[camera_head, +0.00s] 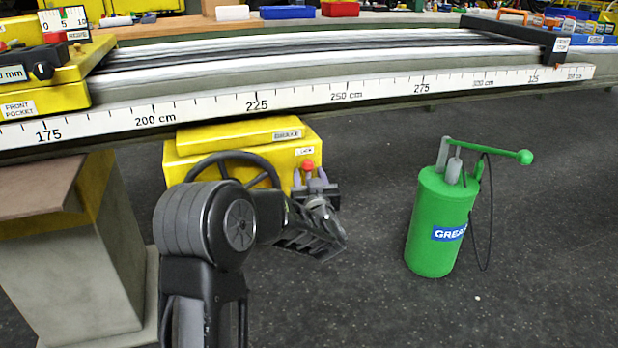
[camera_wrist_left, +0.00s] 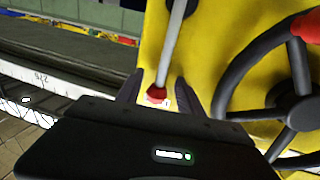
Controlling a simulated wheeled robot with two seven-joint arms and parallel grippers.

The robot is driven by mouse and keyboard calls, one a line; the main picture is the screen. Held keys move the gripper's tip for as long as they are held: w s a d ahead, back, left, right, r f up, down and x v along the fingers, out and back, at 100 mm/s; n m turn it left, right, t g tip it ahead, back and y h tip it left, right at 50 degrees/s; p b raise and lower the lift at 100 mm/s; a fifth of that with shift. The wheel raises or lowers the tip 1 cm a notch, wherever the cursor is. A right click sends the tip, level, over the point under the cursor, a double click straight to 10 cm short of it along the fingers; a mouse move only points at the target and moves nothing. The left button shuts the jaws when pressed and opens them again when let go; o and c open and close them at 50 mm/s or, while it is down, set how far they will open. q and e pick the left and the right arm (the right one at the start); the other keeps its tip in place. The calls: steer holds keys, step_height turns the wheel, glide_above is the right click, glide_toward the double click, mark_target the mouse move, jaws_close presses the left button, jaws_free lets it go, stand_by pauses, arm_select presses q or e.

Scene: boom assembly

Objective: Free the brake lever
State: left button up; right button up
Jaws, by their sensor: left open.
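A yellow box labelled BRAKE (camera_head: 240,135) is under the long ruler beam, with a black handwheel (camera_head: 228,168) on its front. A red knob (camera_head: 308,165) is by a small label that seems to read LOCK. In the left wrist view a grey rod (camera_wrist_left: 173,45) ends in a red tip (camera_wrist_left: 156,95); I cannot tell for sure that it is the brake lever. My left gripper (camera_head: 310,180) is open, its fingers on either side of the red tip. It also shows in the left wrist view (camera_wrist_left: 158,88). Any contact is unclear. My right gripper is out of view.
The handwheel also shows close beside the fingers in the left wrist view (camera_wrist_left: 290,105), with another red knob (camera_wrist_left: 305,25). The ruler beam (camera_head: 345,92) crosses above. A green grease pump (camera_head: 436,220) stands right, with open dark floor between. A grey pedestal (camera_head: 75,260) stands left.

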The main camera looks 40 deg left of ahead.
arm_select(q)
steer(key=shift+c, duration=0.4)
jaws_close()
stand_by(0.9)
